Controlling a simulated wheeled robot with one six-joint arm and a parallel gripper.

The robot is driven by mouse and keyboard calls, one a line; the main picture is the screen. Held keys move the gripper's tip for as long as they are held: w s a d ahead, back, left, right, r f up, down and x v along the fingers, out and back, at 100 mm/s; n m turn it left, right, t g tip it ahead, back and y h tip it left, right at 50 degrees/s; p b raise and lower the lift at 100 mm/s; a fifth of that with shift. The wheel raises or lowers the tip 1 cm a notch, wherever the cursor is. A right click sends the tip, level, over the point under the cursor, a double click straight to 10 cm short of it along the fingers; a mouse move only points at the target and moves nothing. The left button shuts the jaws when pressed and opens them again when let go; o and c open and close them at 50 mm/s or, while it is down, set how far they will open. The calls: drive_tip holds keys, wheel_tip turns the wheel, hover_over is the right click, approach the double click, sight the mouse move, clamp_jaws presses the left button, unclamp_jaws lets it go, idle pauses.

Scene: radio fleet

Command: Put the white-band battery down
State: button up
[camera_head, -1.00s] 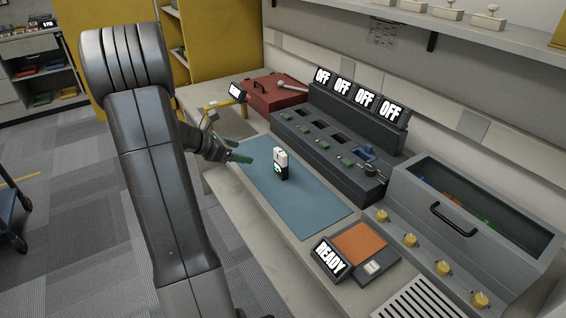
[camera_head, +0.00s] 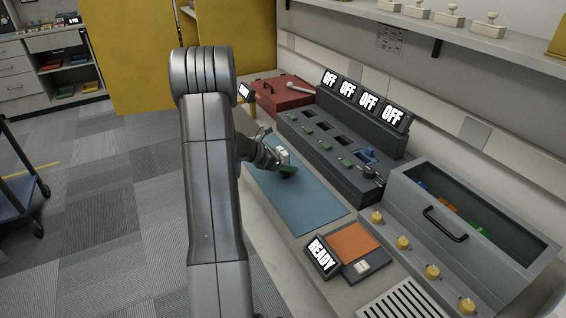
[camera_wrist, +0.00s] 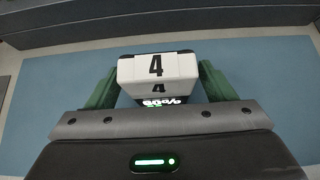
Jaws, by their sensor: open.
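The white-band battery (camera_head: 283,153), white above and dark below, stands upright on the blue mat (camera_head: 312,205). My gripper (camera_wrist: 158,78) is open, with one green finger on each side of the battery. In the head view my gripper (camera_head: 284,166) covers part of the battery.
Behind the mat is a dark charger rack (camera_head: 335,150) with several slots and "OFF" screens (camera_head: 367,99). A red case (camera_head: 284,95) is at the far end. A "READY" screen (camera_head: 322,256), an orange pad (camera_head: 349,240) and a grey bin (camera_head: 470,225) are nearer. The near mat is clear.

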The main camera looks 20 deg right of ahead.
drive_tip(key=c, duration=1.2)
